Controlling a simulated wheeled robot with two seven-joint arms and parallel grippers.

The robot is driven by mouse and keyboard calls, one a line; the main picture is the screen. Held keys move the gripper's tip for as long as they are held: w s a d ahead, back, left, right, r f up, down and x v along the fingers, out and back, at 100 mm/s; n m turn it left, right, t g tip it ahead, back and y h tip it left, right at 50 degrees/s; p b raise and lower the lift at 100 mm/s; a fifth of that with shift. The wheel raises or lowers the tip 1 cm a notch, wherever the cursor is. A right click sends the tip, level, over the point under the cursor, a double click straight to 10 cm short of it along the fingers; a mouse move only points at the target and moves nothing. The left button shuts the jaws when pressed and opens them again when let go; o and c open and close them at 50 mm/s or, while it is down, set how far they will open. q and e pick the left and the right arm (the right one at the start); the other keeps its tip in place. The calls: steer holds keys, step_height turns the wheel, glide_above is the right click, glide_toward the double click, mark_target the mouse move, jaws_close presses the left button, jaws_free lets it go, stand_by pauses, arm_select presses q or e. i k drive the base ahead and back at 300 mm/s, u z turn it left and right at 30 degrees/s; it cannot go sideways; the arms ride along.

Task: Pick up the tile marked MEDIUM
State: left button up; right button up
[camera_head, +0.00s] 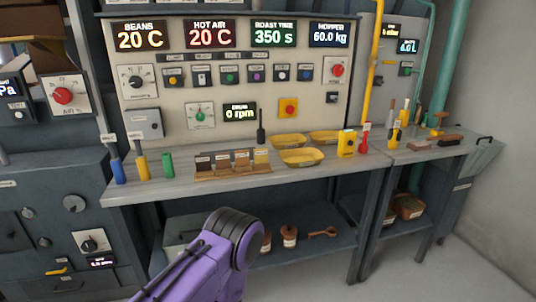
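Several small tiles stand in a row in a wooden rack (232,173) on the workbench, left of the yellow trays. A purple arm link of mine rises at the bottom centre, in front of the bench and below the rack. Neither gripper shows.
Blue (117,170), yellow and green-handled tools stand to the left. A control panel (230,75) backs the bench. A lower shelf (330,245) holds wooden items.

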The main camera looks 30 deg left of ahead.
mark_target(223, 159)
steer(key=u, duration=0.15)
steer(key=i, duration=1)
steer(key=u, duration=0.55)
